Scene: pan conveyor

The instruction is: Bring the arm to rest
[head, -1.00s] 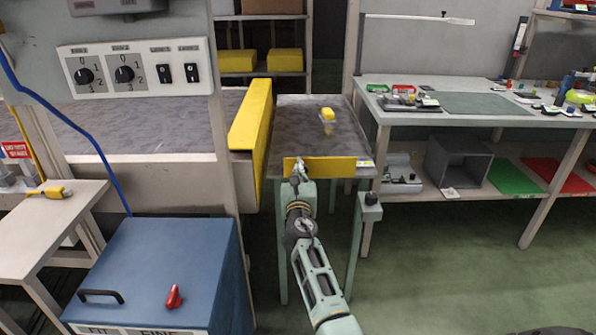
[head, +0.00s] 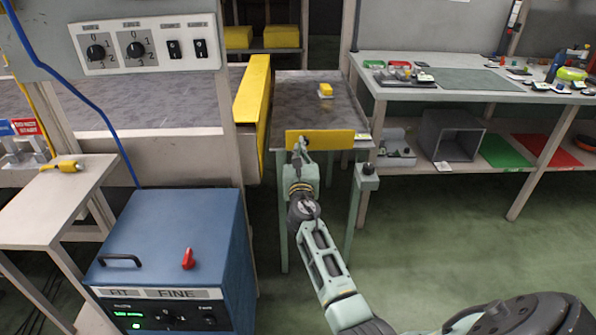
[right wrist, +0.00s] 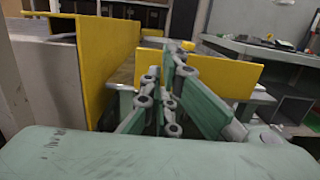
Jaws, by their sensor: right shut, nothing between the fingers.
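My right gripper (head: 301,146) is shut and empty, pointing away from me at the near end of the grey outfeed table. Its tips are in front of the yellow end plate (head: 335,138); I cannot tell whether they touch it. In the right wrist view the shut fingers (right wrist: 172,60) stand before the same yellow plate (right wrist: 222,74). My right arm reaches up from the bottom of the head view. My left gripper does not show.
A small yellow object (head: 325,90) lies on the grey table (head: 300,105). A yellow guard wall (head: 251,105) runs along its left. A blue cabinet (head: 170,235) stands at left front, a workbench (head: 400,110) at right. The green floor at lower right is open.

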